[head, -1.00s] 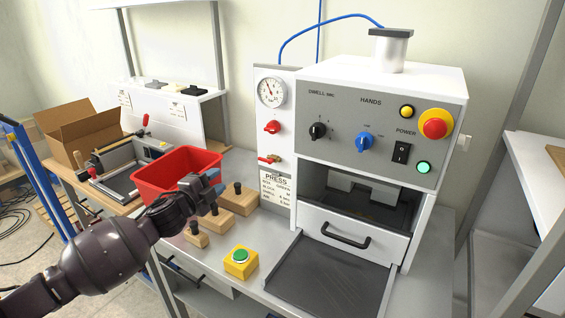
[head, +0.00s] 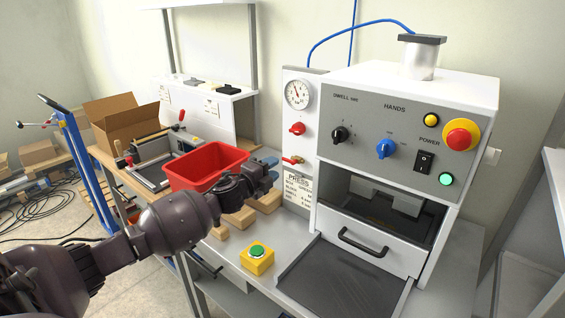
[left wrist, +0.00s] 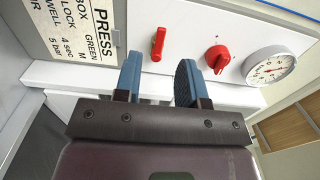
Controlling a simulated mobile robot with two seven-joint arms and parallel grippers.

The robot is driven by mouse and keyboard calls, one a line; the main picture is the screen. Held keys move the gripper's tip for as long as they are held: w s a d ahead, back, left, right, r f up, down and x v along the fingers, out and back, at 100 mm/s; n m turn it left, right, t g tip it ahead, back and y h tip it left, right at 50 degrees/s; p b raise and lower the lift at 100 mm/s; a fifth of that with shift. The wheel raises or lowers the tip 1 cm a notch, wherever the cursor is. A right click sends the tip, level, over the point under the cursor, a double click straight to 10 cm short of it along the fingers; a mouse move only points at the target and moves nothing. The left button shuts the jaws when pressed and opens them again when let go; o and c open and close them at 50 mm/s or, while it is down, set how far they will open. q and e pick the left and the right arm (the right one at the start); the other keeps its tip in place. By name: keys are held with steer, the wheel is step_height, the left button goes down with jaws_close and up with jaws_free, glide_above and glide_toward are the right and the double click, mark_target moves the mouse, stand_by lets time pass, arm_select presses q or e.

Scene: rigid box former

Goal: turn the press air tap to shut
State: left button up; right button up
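The press air tap (head: 293,161), a small red lever on a brass fitting, is on the white panel left of the press, below a red knob (head: 297,129). In the left wrist view the tap's lever (left wrist: 158,44) stands upright in the picture, just beyond the fingers and apart from them. My left gripper (head: 270,168) is in front of the panel, a little left of the tap. In the left wrist view its blue fingers (left wrist: 159,80) are apart with nothing between them. My right gripper is in neither view.
A pressure gauge (head: 298,93) is above the red knob, and a PRESS label (head: 298,188) is below the tap. A red bin (head: 205,167) and wooden blocks are behind and below my left arm. A yellow box with a green button (head: 257,259) is on the bench.

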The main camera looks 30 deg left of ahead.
mark_target(285, 160)
arm_select(q)
steer(key=shift+w+d, duration=0.2)
steer(key=shift+w, duration=2.35)
steer(key=shift+c, duration=0.4)
jaws_close()
